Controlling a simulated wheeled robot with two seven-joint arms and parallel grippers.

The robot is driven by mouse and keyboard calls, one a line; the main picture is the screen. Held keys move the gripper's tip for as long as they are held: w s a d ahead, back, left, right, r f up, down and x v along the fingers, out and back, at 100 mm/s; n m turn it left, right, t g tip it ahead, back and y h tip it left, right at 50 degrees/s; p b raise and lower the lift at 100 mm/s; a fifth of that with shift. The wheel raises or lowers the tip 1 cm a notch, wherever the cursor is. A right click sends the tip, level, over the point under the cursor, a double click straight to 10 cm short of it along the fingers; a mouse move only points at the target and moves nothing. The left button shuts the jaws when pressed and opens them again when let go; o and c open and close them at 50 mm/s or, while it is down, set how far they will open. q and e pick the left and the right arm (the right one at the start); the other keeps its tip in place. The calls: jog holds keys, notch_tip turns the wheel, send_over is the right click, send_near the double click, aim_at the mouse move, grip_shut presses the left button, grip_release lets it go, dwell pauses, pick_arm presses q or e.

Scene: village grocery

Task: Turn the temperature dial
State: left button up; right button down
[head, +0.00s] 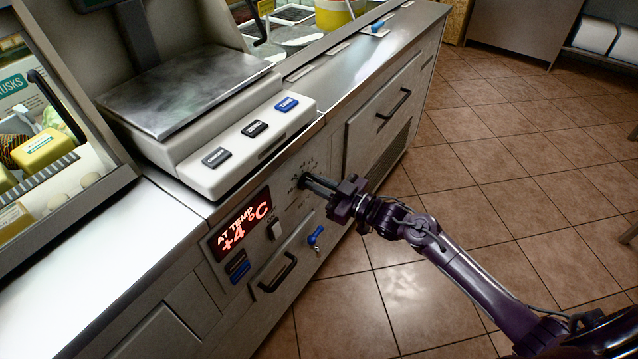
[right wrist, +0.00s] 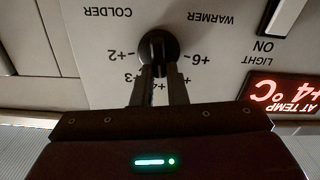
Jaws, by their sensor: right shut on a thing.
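The temperature dial (right wrist: 158,48) is a round black knob on the counter's front panel. The right wrist view shows it upside down, with printed marks around it and the words COLDER and WARMER. My right gripper (right wrist: 158,80) is shut on the dial, its two dark fingers on either side of it. In the head view my right gripper (head: 307,181) reaches the panel from the right, and its fingers mostly hide the dial. A red display (head: 240,227) reads AT TEMP +4 °C. My left gripper is not in view.
A light switch (head: 274,230) sits right of the display. Below are a drawer handle (head: 275,273) and a blue key (head: 315,236). A weighing scale (head: 185,90) stands on the counter above. The tiled floor (head: 500,180) at the right is clear.

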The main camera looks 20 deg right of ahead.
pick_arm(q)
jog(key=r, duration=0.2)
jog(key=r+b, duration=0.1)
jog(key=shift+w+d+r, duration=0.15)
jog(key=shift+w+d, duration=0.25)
pick_arm(e)
jog(key=n, duration=0.6)
jog(key=shift+s+a+f, duration=0.15)
jog(key=shift+s+a, duration=0.1)
jog(key=shift+a, duration=0.05)
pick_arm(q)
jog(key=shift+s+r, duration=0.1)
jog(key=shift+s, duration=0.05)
pick_arm(e)
jog(key=c, duration=1.5)
grip_release()
jog(key=shift+c, duration=0.2)
jog(key=shift+o, duration=0.5)
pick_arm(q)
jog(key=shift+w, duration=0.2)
